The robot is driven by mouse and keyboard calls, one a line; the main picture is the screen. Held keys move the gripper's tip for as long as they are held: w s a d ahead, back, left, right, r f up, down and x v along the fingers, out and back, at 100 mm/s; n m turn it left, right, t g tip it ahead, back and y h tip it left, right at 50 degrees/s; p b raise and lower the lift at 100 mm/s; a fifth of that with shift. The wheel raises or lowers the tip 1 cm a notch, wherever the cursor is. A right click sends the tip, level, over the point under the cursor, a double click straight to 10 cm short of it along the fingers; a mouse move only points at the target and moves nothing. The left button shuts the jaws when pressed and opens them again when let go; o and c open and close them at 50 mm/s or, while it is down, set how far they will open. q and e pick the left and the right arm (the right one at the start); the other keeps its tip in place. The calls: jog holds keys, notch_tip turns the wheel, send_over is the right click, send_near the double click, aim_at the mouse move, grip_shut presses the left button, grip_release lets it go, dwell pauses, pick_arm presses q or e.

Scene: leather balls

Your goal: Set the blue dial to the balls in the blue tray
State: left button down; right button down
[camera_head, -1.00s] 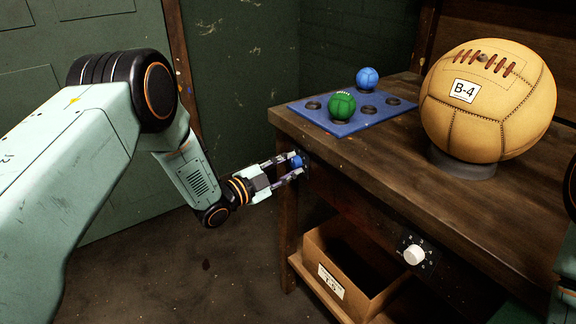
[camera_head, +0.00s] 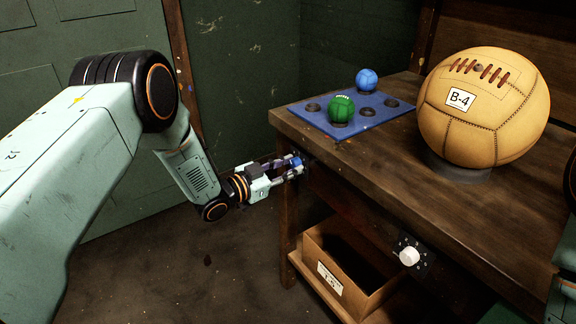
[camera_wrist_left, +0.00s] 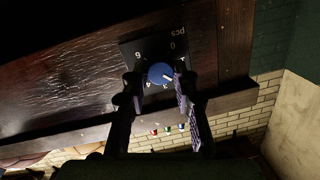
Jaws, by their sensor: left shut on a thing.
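The blue dial (camera_head: 296,161) is on the left end of the workbench, mostly hidden by my fingers. In the left wrist view the blue dial (camera_wrist_left: 158,73) sits on a dark plate with white numbers and "pcs"; its white mark points right and slightly down there. My left gripper (camera_head: 293,167) is shut on the dial, one finger on each side. The blue tray (camera_head: 350,127) lies on the bench top with several round hollows. A green ball (camera_head: 341,109) and a blue ball (camera_head: 367,79) sit in it. My right gripper is not in view.
A big tan laced ball (camera_head: 484,110) marked "B-4" stands on a round base on the bench (camera_head: 395,170). A white dial (camera_head: 409,256) is on the bench's front. A cardboard box (camera_head: 345,278) stands on the shelf below. The floor left of the bench is clear.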

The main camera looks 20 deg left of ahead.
pick_arm(q)
jog(key=shift+f+n, duration=0.1)
jog(key=shift+n, duration=0.2)
jog(key=c, duration=1)
grip_release()
jog(key=shift+c, duration=0.2)
jog(key=v, duration=1.2)
